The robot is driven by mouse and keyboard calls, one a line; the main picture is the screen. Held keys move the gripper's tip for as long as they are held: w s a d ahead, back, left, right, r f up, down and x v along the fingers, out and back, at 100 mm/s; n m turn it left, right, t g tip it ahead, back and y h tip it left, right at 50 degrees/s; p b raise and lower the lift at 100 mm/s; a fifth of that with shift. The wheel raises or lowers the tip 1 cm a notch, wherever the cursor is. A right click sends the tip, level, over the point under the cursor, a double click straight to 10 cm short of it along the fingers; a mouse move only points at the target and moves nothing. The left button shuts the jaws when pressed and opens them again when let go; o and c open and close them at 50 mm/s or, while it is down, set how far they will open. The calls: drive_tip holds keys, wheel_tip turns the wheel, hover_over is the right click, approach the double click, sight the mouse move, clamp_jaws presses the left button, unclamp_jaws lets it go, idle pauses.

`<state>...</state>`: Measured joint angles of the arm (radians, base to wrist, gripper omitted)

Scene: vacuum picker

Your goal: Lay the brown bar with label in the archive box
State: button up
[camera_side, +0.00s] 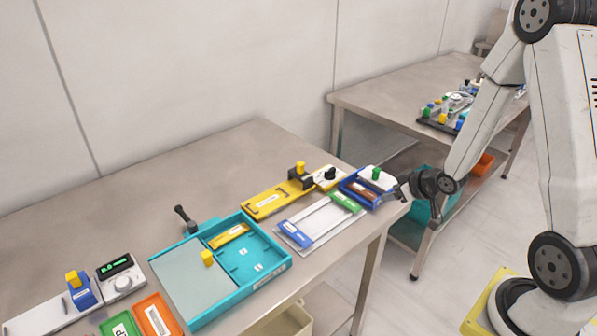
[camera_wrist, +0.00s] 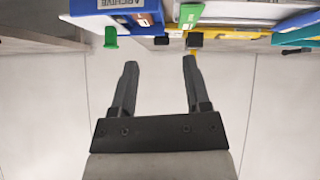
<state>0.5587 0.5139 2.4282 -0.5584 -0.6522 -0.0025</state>
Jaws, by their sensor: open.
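The archive box is a blue, open-topped box (camera_side: 346,194) at the right end of the near bench. Its "ARCHIVE" label shows on the blue wall (camera_wrist: 84,7) at the top of the wrist view. A brown bar (camera_side: 363,190) appears inside the blue walls; a small brownish part (camera_wrist: 145,20) also shows in the wrist view. I cannot tell whether it lies flat, and its label is not readable. My gripper (camera_side: 399,192) is beside the box's right end, past the bench edge. In the wrist view its two fingers (camera_wrist: 160,62) are apart with nothing between them.
A white block with a green knob (camera_side: 376,174) stands right behind the box. A white tray with blue and green ends (camera_side: 318,222), a yellow fixture (camera_side: 268,201) and a teal tray (camera_side: 282,268) lie to the left. A second bench (camera_side: 385,97) stands behind.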

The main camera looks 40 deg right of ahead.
drive_tip(key=s+a+r+g, duration=0.3)
drive_tip(key=s+a, duration=0.1)
drive_tip(key=a, duration=0.4)
drive_tip(key=s+a+r+g+y, duration=0.1)
drive_tip(key=s+a+r+g, duration=0.2)
drive_tip(key=a, duration=0.5)
drive_tip(key=shift+s+r+g, duration=0.15)
drive_tip(key=shift+s+g, duration=0.25)
drive_tip(key=shift+s, duration=0.25)
